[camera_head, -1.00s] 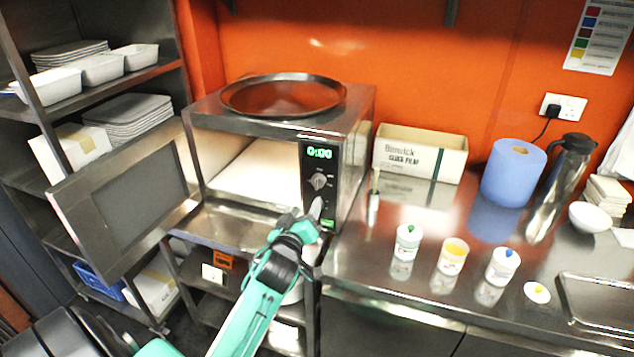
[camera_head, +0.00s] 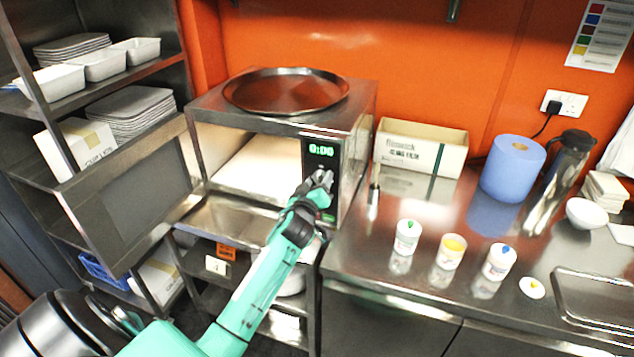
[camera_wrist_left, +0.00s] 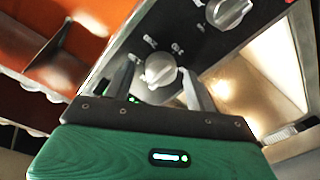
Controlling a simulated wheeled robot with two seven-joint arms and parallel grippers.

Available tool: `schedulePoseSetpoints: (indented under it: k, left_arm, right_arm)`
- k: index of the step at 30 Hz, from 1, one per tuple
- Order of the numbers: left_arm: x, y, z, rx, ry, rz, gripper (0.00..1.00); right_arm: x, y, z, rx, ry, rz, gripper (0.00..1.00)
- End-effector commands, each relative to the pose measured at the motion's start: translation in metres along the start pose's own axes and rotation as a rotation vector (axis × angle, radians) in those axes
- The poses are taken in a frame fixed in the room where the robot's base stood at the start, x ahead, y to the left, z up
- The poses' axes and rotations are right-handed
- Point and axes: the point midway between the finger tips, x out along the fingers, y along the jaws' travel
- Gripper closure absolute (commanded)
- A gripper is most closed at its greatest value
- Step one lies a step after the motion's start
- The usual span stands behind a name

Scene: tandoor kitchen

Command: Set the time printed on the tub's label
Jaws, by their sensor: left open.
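The microwave (camera_head: 357,130) stands on a steel unit with its door (camera_head: 135,190) swung open to the left. Its green display (camera_head: 321,150) reads 0:00. My left gripper (camera_head: 322,178) is in front of the control panel and hides the knobs there. In the left wrist view, the open fingers sit either side of a grey knob (camera_wrist_left: 160,70); contact is unclear. A second knob (camera_wrist_left: 228,12) is farther up. On the counter are a tub with a green-marked lid (camera_head: 407,238), an open tub with yellow contents (camera_head: 450,252) and a tub with a blue-marked lid (camera_head: 498,263). Label print is too small to read.
A round tray (camera_head: 285,92) lies on the microwave. A cardboard box (camera_head: 420,150), blue roll (camera_head: 513,168) and steel jug (camera_head: 560,175) stand at the counter's back. A loose lid (camera_head: 532,288) lies beside a steel tray (camera_head: 600,300). A colour chart (camera_head: 605,35) hangs on the wall.

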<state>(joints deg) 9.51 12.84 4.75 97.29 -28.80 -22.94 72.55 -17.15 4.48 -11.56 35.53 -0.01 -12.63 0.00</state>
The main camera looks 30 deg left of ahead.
Motion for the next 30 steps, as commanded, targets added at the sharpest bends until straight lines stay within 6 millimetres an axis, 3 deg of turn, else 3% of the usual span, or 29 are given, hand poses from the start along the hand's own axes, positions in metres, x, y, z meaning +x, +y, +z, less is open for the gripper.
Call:
schedulePoseSetpoints:
  k: [2,6,9,20,30]
  left_arm:
    - [0.000,0.000,0.000,0.000,0.000,0.000,0.45]
    - [0.000,0.000,0.000,0.000,0.000,0.000,0.73]
    - [0.000,0.000,0.000,0.000,0.000,-0.001,0.88]
    - [0.000,-0.001,0.001,0.058,0.004,0.001,0.88]
    - [0.000,-0.001,0.002,0.306,0.021,0.012,0.88]
  right_arm:
    - [0.000,0.003,0.001,0.000,0.000,0.003,0.64]
    - [0.000,0.005,0.001,0.000,-0.001,0.006,0.64]
    - [0.000,0.006,0.001,0.000,-0.001,0.006,0.64]
    - [0.003,0.005,0.001,0.001,0.000,0.005,0.64]
    - [0.011,-0.002,0.001,0.003,0.001,-0.002,0.64]
